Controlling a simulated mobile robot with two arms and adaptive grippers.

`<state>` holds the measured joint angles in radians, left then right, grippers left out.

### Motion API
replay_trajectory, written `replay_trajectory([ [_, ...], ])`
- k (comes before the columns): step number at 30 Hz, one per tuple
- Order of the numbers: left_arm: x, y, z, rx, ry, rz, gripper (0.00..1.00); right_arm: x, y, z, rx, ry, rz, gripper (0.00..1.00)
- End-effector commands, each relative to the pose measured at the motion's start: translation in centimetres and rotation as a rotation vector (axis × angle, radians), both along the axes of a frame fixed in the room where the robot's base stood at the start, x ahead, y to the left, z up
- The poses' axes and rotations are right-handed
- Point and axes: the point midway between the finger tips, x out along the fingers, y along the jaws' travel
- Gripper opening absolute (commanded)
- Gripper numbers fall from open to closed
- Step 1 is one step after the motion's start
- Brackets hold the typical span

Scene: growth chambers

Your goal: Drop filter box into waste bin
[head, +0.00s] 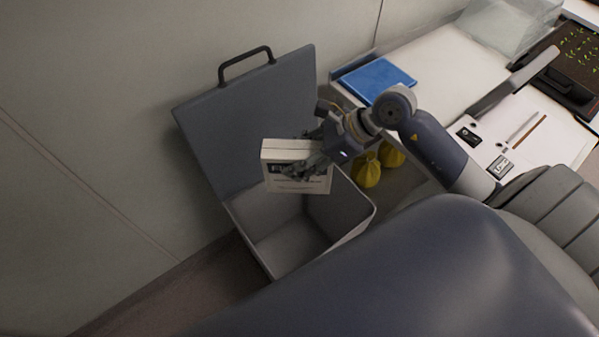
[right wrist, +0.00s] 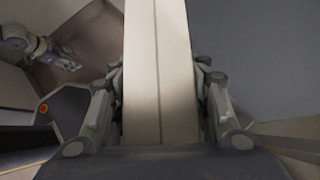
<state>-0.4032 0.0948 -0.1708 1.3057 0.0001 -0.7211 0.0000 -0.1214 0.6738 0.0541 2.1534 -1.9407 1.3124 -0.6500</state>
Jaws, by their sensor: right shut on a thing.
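The filter box (head: 283,152) is a white carton with dark print on its front. My right gripper (head: 305,166) is shut on it and holds it above the waste bin. In the right wrist view the box (right wrist: 157,80) stands between the two fingers (right wrist: 160,100). The waste bin (head: 262,217) is a grey open box with its lid (head: 240,110) raised against the wall. The bin's inside looks empty where it shows; the held box hides part of its far side. My left gripper (right wrist: 68,62) shows small in the right wrist view, apart from the box, its fingers seeming spread.
A white bench (head: 430,62) stands right of the bin, with a blue flat item (head: 376,80), a clear container (head: 508,24) and a dark seedling tray (head: 572,62). Yellow bags (head: 367,172) sit beside the bin. The wall (head: 90,120) is close at left.

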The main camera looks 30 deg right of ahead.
Motion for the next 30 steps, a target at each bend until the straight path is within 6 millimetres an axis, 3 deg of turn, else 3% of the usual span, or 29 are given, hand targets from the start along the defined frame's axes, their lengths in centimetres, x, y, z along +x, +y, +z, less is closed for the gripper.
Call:
replay_trajectory([
  [1,0.9,-0.1,-1.1,-0.001,-0.01,0.001,0.4,0.4,-0.1,-2.1,0.001,-0.002,0.004,0.13],
  [9,4.1,-0.6,-0.4,-0.004,-0.04,0.008,0.4,1.7,-0.8,-7.5,0.003,-0.003,0.03,0.13],
  [18,6.1,-0.8,1.4,-0.008,-0.072,0.014,0.4,3.1,-1.5,-13.0,0.008,-0.005,0.057,0.13],
  [24,6.5,-0.8,2.7,-0.009,-0.085,0.016,0.4,3.7,-1.8,-15.1,0.01,-0.006,0.071,0.13],
  [30,6.6,-0.8,3.6,-0.008,-0.092,0.017,0.4,3.9,-1.9,-15.6,0.013,-0.006,0.077,0.13],
])
